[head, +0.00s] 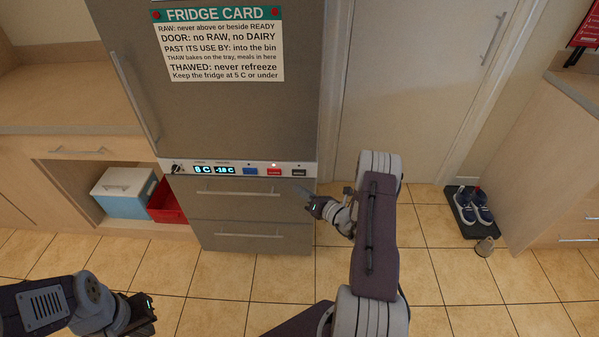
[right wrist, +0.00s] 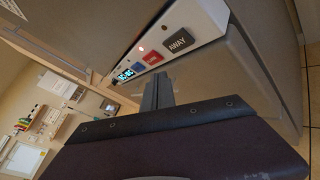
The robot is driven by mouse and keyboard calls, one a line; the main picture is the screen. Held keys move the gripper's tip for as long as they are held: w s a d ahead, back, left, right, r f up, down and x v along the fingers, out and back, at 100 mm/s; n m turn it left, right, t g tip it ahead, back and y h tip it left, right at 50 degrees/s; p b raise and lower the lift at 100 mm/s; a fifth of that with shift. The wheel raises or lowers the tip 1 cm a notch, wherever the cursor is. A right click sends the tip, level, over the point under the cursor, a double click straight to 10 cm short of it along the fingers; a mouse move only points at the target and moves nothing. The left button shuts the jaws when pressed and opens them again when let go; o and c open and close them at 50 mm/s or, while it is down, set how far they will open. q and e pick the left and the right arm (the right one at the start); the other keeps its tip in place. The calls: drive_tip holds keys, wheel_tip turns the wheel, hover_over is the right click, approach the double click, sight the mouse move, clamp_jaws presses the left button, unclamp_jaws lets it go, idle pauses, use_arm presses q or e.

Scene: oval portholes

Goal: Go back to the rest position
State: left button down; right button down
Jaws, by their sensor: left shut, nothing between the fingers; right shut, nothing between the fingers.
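My right gripper (head: 303,192) is shut and empty, in front of the fridge's drawers just under the right end of the control strip. In the right wrist view its closed fingers (right wrist: 158,92) point at the strip, with a gap I cannot judge. My left gripper (head: 148,308) is shut and empty, low at the left above the tiled floor, clear of everything. The fridge (head: 215,110) has its door and drawers closed. Its control strip (head: 225,169) has a knob, displays reading about 8 C and -18 C, and blue, red and black buttons; the black one (right wrist: 179,41) reads AWAY.
A blue-and-white cool box (head: 122,195) and a red bin (head: 168,203) sit in the open left cabinet. A closed door (head: 415,90) is right of the fridge. Shoes (head: 473,207) rest on a dark mat at the right, beside a small metal object (head: 485,246). The floor between is free.

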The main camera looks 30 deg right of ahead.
drive_tip(key=shift+s+a, duration=0.45)
drive_tip(key=shift+s, duration=0.2)
